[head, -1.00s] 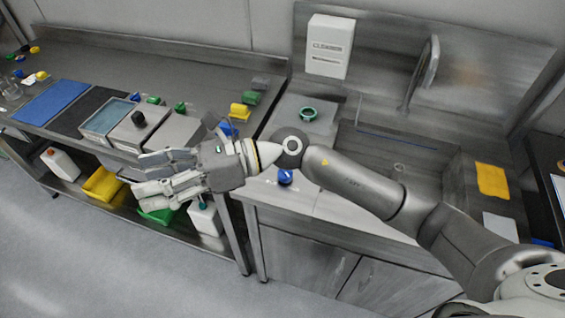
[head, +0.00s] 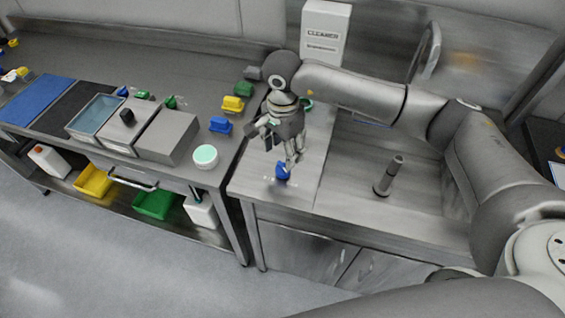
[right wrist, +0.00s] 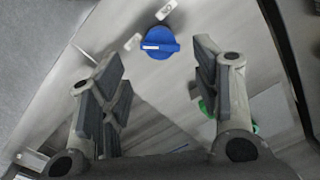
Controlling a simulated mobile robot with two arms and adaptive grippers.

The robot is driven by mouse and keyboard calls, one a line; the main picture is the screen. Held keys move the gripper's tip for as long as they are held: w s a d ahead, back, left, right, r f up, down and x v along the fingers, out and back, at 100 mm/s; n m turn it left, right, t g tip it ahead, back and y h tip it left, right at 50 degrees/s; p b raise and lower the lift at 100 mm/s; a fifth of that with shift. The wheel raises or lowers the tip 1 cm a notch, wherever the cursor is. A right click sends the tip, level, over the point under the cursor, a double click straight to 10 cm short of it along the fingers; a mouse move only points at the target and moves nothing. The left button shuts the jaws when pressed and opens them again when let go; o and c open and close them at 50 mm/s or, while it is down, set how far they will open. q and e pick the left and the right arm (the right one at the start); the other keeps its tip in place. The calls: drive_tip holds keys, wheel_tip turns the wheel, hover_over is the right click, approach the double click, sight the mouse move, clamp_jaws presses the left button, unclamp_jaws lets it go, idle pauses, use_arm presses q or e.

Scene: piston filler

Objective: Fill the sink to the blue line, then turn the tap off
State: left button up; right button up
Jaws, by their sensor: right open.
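The blue tap knob (head: 282,171) is on the steel top left of the sink basin. It also shows in the right wrist view (right wrist: 160,42), with a white mark on its face. My right gripper (head: 284,154) is open and empty, pointing down just above and behind the knob. In the wrist view the knob lies beyond the two spread fingers, apart from them. The curved spout (head: 428,55) stands behind the basin. A grey standpipe (head: 389,176) rises in the sink (head: 350,178). A short blue line (head: 369,122) shows on its back wall, partly hidden by my arm. I cannot make out water.
A cleaner box (head: 325,30) is on the back wall. A green ring (head: 308,103) is partly hidden behind my gripper.

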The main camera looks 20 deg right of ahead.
sight(283, 168)
wheel_tip(283, 168, down, 7)
drive_tip(key=shift+f+p, duration=0.1)
drive_tip(key=shift+p, duration=0.65)
drive_tip(key=c, duration=1)
drive_tip(key=shift+c, duration=0.2)
